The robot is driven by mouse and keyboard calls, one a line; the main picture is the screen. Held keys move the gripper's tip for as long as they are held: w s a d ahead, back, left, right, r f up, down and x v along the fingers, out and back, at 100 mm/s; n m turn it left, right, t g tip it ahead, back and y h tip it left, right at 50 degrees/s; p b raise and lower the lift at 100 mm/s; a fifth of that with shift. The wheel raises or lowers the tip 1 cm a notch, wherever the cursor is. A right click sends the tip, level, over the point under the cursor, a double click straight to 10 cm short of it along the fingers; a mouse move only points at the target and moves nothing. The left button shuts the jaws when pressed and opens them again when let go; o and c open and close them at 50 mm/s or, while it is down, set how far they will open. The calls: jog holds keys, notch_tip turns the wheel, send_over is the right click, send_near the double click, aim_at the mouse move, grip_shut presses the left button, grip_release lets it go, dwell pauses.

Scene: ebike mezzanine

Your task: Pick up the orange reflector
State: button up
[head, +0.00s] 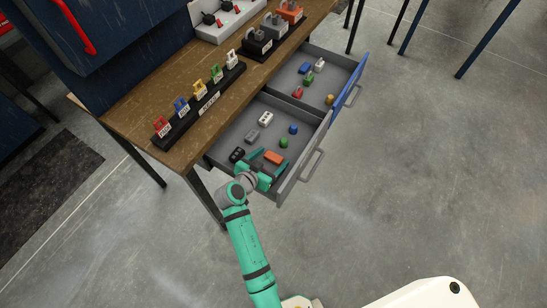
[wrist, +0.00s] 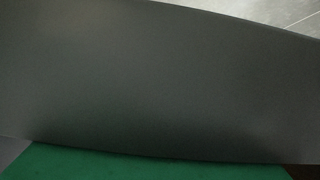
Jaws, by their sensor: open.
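The orange reflector (head: 274,156) lies in the nearer open drawer (head: 222,148), toward its front. My gripper (head: 268,160) is in that drawer with its teal fingers open, one on each side of the reflector in the head view. I cannot tell whether the fingers touch it or how high they are above the drawer floor. The wrist view is filled by a plain dark grey surface with a green strip below it, and the reflector cannot be made out there.
The same drawer holds a black piece (head: 237,154), a white piece (head: 265,118), a grey piece (head: 252,135), a blue piece (head: 293,129) and a green piece (head: 284,142). A second open drawer (head: 341,66) holds more small parts. The workbench (head: 142,107) overhangs the drawers.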

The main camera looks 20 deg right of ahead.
jog(key=c, duration=1.2)
jog(key=shift+o, duration=0.2)
